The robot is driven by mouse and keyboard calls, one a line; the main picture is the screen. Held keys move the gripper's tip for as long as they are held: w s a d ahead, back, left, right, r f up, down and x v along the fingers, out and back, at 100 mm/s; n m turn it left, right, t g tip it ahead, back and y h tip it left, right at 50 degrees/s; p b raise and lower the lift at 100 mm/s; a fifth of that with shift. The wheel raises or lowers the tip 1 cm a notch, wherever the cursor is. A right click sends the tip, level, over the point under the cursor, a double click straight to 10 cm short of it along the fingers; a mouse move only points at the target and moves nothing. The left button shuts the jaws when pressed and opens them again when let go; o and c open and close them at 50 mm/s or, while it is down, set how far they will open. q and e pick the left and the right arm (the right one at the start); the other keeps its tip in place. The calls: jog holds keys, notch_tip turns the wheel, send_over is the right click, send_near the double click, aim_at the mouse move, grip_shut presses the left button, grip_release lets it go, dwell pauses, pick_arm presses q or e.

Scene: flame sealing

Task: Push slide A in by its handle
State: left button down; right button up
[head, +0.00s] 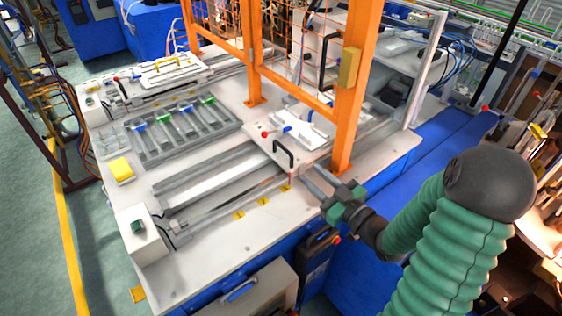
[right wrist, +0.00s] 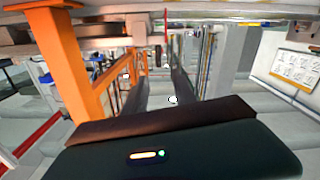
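The near slide (head: 262,134), which I take as slide A, is a pale plate on the worktop beside the orange post; no letter on it is readable. Its black bar handle (head: 284,152) stands up from the plate's front part. A red-tipped part and a blue-tipped part sit on the plate. My right gripper (head: 312,178) is just right of and nearer than the handle, apart from it, its fingers pointing toward the plate. In the right wrist view its two fingers (right wrist: 160,82) stand apart with nothing between them. I cannot make out the handle there. My left gripper is out of view.
An orange guard post (head: 356,90) rises close behind my right gripper. A grey rail channel (head: 215,180) runs left from the slide, with a white box and green button (head: 140,232) at its end. A tray (head: 185,130) of several parts and a yellow-handled slide (head: 172,66) lie farther back.

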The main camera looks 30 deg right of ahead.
aim_at(288, 153)
jog(key=w+p, duration=0.1)
jog(key=w, duration=0.3)
jog(key=w+p, duration=0.1)
jog(key=w, duration=0.3)
jog(key=w+p, duration=0.1)
jog(key=w, duration=0.4)
jog(key=shift+w+a, duration=0.1)
jog(key=shift+a, duration=0.15)
jog(key=shift+w+a, duration=0.1)
jog(key=shift+w, duration=0.15)
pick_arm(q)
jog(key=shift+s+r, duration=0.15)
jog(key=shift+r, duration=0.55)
pick_arm(e)
jog(key=shift+a, duration=0.15)
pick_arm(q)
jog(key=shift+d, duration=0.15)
pick_arm(e)
grip_shut()
jog(key=shift+d, duration=0.2)
